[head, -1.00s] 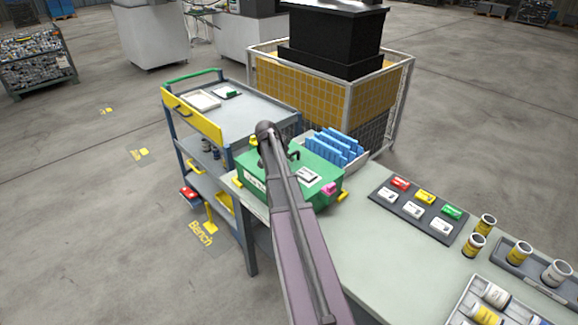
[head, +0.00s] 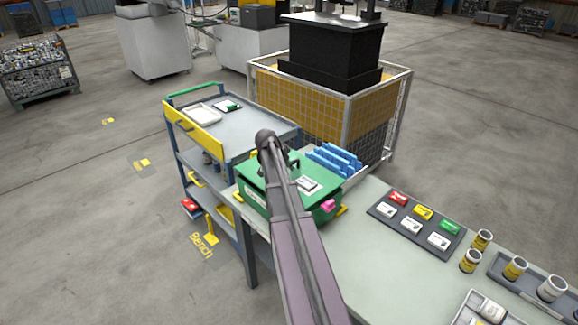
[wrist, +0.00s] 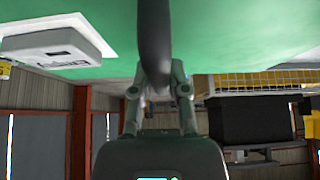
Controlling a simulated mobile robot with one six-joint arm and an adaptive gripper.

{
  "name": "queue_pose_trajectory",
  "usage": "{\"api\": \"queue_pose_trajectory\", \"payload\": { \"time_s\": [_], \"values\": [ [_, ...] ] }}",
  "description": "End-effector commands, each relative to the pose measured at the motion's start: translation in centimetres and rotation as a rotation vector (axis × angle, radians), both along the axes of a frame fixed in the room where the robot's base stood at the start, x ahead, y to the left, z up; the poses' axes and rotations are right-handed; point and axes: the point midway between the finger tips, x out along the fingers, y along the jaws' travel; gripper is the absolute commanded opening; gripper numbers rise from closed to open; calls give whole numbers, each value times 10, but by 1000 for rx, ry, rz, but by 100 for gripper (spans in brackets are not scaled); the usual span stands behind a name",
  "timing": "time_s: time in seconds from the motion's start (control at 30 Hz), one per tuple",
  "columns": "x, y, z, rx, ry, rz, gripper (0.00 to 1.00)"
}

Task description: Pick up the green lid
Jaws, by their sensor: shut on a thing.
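The green lid (head: 322,171) is on top of a green box (head: 255,203) at the far left end of the bench. It seems slightly raised over the box, but my arm hides much of this edge. In the wrist view the lid (wrist: 240,30) fills the top, with a white labelled block on it. My gripper (wrist: 155,75) is shut on the lid's dark curved handle (wrist: 154,35). In the head view my arm hides most of the gripper.
Blue dividers (head: 335,160) stand in a bin close behind the box. A pink part (head: 328,205) sits on the box's right side. A trolley (head: 245,128) is at the left. A wire cage (head: 345,110) stands behind. A dark mat (head: 415,227) with small coloured packs lies on the bench (head: 365,265).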

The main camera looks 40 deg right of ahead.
Motion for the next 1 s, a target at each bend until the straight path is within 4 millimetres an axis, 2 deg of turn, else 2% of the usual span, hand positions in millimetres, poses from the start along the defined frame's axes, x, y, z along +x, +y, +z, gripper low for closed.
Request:
{"api": "queue_pose_trajectory", "payload": {
  "time_s": [0.03, 0.1, 0.5, 1.0],
  "values": [
    [0, 0, 11, -1, 0, 0, 0],
    [0, 0, 19, -1, 0, 0, 0],
    [0, 0, 53, -1, 0, 0, 0],
    [0, 0, 63, -1, 0, 0, 0]
  ]
}}
